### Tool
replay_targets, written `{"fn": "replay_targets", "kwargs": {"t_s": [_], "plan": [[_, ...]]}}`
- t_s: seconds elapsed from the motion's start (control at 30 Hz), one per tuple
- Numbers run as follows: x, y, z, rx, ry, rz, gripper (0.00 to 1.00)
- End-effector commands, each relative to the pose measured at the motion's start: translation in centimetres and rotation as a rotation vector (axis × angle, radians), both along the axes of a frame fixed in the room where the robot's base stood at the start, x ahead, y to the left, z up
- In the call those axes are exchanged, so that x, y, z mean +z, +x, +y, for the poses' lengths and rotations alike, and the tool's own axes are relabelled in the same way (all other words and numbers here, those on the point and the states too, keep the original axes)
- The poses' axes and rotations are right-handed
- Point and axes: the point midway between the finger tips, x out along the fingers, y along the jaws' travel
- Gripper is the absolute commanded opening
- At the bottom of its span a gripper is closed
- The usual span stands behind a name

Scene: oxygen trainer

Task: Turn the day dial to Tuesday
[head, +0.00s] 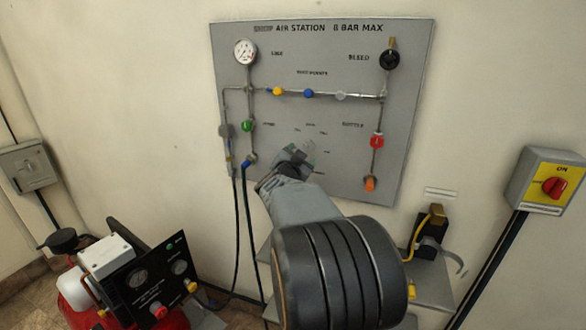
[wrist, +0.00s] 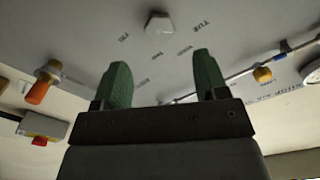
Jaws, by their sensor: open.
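The day dial (wrist: 159,23) is a pale, roughly six-sided knob on the grey panel, near the top of the wrist view. I cannot tell which day the dial points to. My gripper (wrist: 162,76) has two green fingers spread wide with nothing between them. The dial shows beyond the fingertips, roughly in line with the gap and apart from them. In the head view my gripper (head: 296,158) is at the panel's lower middle and hides the dial.
The grey air station panel (head: 330,60) carries a gauge (head: 245,52), a black bleed knob (head: 389,59), a green knob (head: 247,126), a red knob (head: 377,142) and pipes. A compressor (head: 150,290) stands lower left. A yellow switch box (head: 552,180) is on the right wall.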

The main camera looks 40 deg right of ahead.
Motion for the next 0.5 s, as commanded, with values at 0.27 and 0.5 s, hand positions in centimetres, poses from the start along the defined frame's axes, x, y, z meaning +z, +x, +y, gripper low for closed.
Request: {"fn": "replay_targets", "kwargs": {"t_s": [0.27,0.5], "plan": [[0.1,-2.1,4.3,0.003,-0.001,-0.001,0.67],[0.0,-3.0,5.8,0.0,0.0,0.0,0.67]]}}
